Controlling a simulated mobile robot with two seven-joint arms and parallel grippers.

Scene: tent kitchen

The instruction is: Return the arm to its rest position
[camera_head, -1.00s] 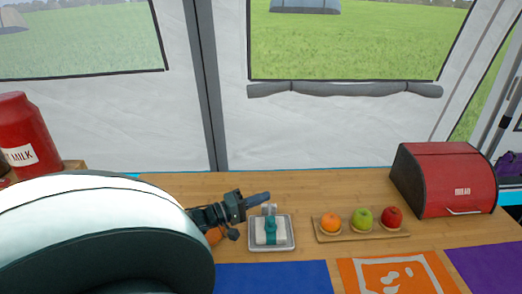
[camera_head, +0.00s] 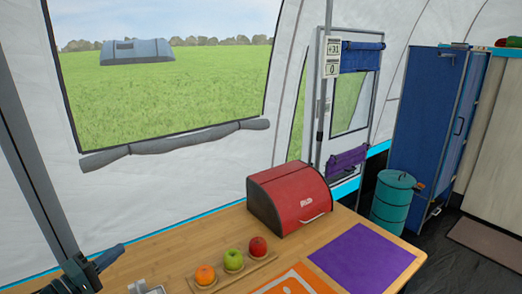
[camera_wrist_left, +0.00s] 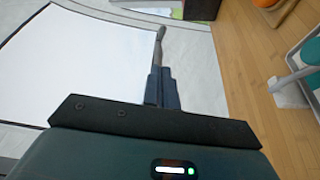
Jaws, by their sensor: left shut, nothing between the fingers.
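My left gripper (camera_head: 112,256) shows at the lower left of the head view, above the wooden counter (camera_head: 165,262). Its fingers are closed together with nothing between them. In the left wrist view the shut fingers (camera_wrist_left: 160,38) point up the picture, in front of the white tent wall and window. The rest of the left arm is mostly out of the head view. My right gripper is not in view.
Near the left gripper is a small metal tray (camera_head: 146,287), cut by the frame edge. A board (camera_head: 262,263) holds an orange (camera_head: 205,275), a green apple (camera_head: 233,260) and a red apple (camera_head: 258,246). A red bread box (camera_head: 290,198) stands behind a purple mat (camera_head: 362,257).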

